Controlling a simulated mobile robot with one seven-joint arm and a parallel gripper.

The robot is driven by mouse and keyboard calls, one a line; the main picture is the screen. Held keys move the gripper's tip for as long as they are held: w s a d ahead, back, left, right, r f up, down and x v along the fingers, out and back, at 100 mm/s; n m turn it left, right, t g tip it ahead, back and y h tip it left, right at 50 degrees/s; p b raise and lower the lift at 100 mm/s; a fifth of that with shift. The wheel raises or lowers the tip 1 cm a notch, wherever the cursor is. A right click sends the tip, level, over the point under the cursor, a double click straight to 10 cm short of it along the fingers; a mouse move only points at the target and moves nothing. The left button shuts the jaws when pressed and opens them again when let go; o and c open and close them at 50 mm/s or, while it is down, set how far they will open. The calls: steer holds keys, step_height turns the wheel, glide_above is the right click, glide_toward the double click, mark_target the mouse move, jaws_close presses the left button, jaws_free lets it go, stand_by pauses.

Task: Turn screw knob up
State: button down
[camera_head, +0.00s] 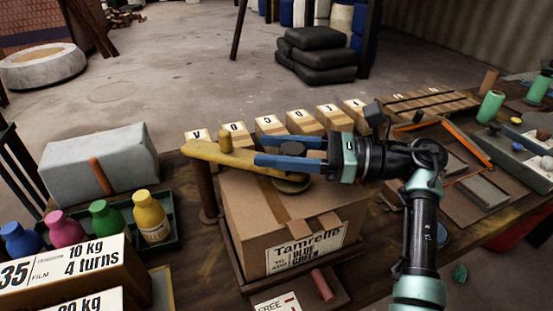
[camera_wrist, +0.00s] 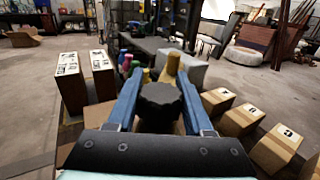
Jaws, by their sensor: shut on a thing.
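The screw knob is black and ridged; in the wrist view the knob (camera_wrist: 160,97) sits between the two blue fingers of my gripper (camera_wrist: 160,80). The knob is on a yellow press arm (camera_head: 215,154) that extends over a taped cardboard box (camera_head: 250,220). A dark round pressing pad (camera_head: 291,184) shows under the arm, close to the box top; I cannot tell if they touch. My gripper is shut on the knob.
Several small lettered boxes (camera_head: 270,126) stand behind the press. Coloured bottles (camera_head: 150,217) stand in a tray at left, near a grey block (camera_head: 95,165). Boxes labelled with weights and turns (camera_head: 80,275) are at front left.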

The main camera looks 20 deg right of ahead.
steer(key=shift+a, duration=0.1)
stand_by(0.3)
steer(key=shift+c, duration=1.6)
jaws_free()
steer(key=b+v, duration=0.1)
steer(key=v, duration=1.2)
